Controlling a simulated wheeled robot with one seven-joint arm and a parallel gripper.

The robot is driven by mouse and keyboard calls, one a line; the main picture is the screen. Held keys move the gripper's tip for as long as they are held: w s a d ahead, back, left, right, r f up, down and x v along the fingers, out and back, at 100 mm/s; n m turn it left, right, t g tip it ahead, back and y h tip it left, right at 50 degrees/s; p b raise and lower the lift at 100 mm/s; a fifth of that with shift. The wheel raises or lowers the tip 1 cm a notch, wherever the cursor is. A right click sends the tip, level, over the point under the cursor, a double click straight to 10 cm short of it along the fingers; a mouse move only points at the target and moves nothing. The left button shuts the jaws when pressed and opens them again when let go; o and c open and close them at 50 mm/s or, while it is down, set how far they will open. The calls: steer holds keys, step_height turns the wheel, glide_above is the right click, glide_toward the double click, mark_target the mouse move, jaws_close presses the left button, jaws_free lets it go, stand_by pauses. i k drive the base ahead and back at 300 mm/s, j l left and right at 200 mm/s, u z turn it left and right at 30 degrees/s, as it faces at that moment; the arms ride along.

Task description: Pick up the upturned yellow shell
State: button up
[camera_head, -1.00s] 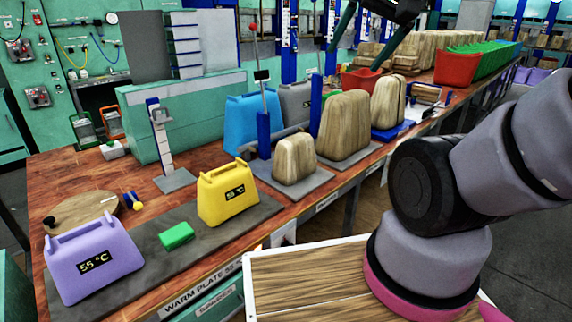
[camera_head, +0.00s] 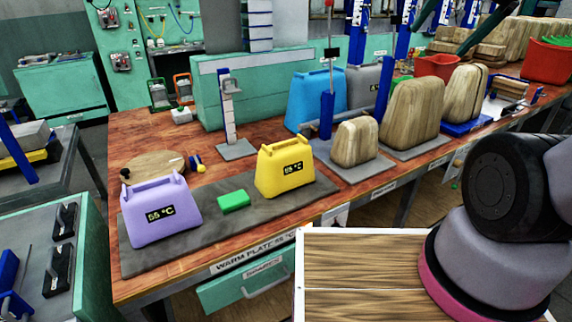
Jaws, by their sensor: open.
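The yellow shell (camera_head: 284,173) stands on the dark grey warm plate (camera_head: 222,222) at the front edge of the wooden bench. It has a raised ridge along its top and a dark "°C" display on its front. A lilac shell (camera_head: 160,214) reading "55 °C" stands at the plate's left end. A small green block (camera_head: 234,202) lies between the two shells. My gripper is out of view. Only links of my arm show at the right, well apart from the yellow shell.
Right of the yellow shell stand wooden blocks (camera_head: 355,142) on grey plates, with a blue upright post (camera_head: 327,113) close behind it. A blue shell (camera_head: 314,97) stands farther back. A wooden-topped surface (camera_head: 350,265) lies in front. A side cabinet (camera_head: 50,250) holds tools at left.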

mark_target(281, 167)
steer(key=i+l+u, duration=0.15)
steer(key=u, duration=0.35)
steer(key=i+l+u, duration=0.1)
steer(key=l+u, duration=0.4)
steer(key=i+l+u, duration=0.1)
steer(key=l+u, duration=0.15)
steer(key=u, duration=0.25)
